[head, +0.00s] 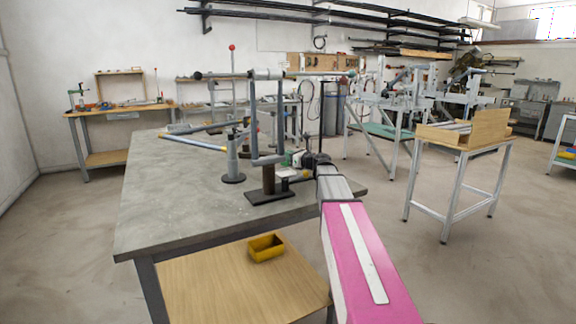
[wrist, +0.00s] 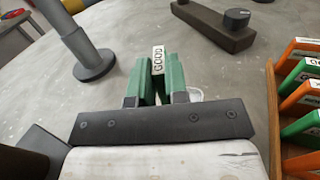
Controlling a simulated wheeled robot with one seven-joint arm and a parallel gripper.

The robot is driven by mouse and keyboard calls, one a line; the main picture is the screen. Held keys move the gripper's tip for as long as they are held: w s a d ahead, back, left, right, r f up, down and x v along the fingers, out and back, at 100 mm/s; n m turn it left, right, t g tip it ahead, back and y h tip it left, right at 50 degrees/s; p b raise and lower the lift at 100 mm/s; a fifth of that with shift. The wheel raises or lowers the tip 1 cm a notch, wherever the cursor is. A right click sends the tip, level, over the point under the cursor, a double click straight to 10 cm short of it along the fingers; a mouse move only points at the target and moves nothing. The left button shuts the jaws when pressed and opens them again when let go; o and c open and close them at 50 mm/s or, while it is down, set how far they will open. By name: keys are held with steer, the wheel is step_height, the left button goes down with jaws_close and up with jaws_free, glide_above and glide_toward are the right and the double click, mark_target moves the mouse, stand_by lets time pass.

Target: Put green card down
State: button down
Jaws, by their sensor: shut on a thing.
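A rack (wrist: 278,120) with several orange and green labelled cards stands close on the right. A grey post on a round base (wrist: 93,66) is at the left, and a dark bar with a black knob (wrist: 213,24) lies beyond. A white round thing (wrist: 195,94) is partly hidden beside the card.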

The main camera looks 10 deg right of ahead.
steer(key=shift+f, duration=1.8)
steer(key=shift+f, duration=0.1)
steer(key=c, duration=1.1)
jaws_free()
steer(key=shift+s+d, duration=0.15)
steer(key=shift+s, duration=0.05)
steer(key=shift+v, duration=3.5)
